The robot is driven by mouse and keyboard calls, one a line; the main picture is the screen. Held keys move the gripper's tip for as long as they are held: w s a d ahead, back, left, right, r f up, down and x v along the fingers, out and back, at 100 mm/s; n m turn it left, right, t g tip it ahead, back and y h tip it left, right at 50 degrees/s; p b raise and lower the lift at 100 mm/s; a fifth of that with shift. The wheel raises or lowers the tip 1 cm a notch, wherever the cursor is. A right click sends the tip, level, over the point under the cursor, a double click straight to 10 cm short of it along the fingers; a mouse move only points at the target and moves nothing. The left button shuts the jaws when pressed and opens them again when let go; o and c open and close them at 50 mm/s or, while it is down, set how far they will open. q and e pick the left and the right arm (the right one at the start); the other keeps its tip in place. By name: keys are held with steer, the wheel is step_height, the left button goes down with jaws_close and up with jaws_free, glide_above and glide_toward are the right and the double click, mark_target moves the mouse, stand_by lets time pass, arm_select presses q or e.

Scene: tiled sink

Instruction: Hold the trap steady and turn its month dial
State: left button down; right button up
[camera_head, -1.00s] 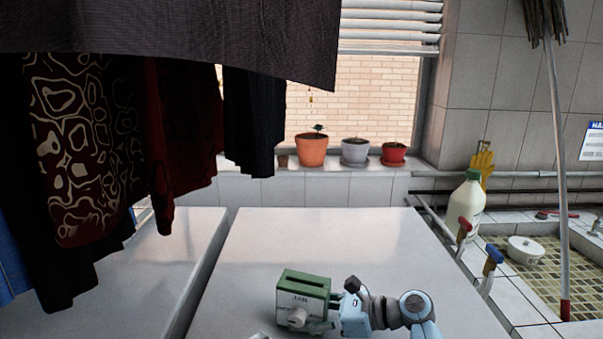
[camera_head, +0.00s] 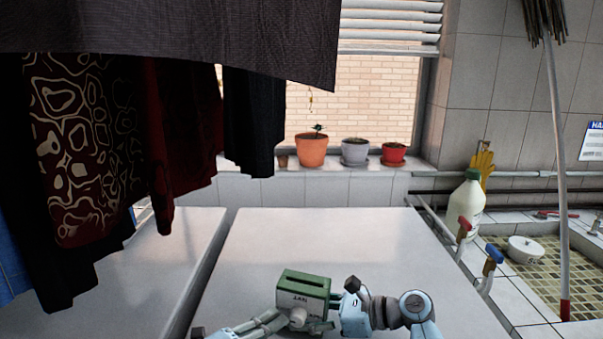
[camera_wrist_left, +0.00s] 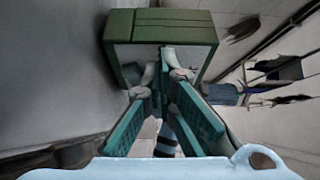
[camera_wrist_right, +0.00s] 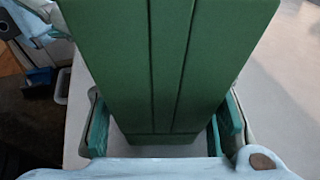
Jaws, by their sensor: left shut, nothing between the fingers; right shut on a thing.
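The trap (camera_head: 303,283) is a green box with a pale front. It is above the pale worktop near the bottom of the head view. Its white round month dial (camera_head: 298,317) is on the front. My right gripper (camera_head: 336,300) is shut on the trap from the right; the right wrist view shows the trap's green body (camera_wrist_right: 165,60) between the fingers. My left gripper (camera_head: 283,321) is at the trap's front, beside the dial, its fingers shut with nothing between them. The left wrist view shows those fingers (camera_wrist_left: 163,85) at the trap's pale face; they partly hide the dial.
The worktop (camera_head: 300,235) behind the trap is clear. Dark clothes (camera_head: 90,150) hang at the left. Potted plants (camera_head: 312,150) stand on the sill. A white bottle (camera_head: 466,203), taps (camera_head: 490,262) and a tiled basin (camera_head: 540,262) are at the right.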

arm_select(q)
steer(key=shift+s+d, duration=0.1)
steer(key=shift+d, duration=0.35)
stand_by(0.5)
steer(key=shift+r, duration=0.15)
stand_by(0.3)
steer(key=shift+a, duration=0.45)
steer(key=s, duration=0.2)
steer(key=s+a, duration=0.1)
steer(key=s, duration=0.2)
steer(key=shift+s+a, duration=0.3)
steer(key=shift+s, duration=0.05)
steer(key=shift+w, duration=0.1)
arm_select(e)
steer(key=o, duration=0.9)
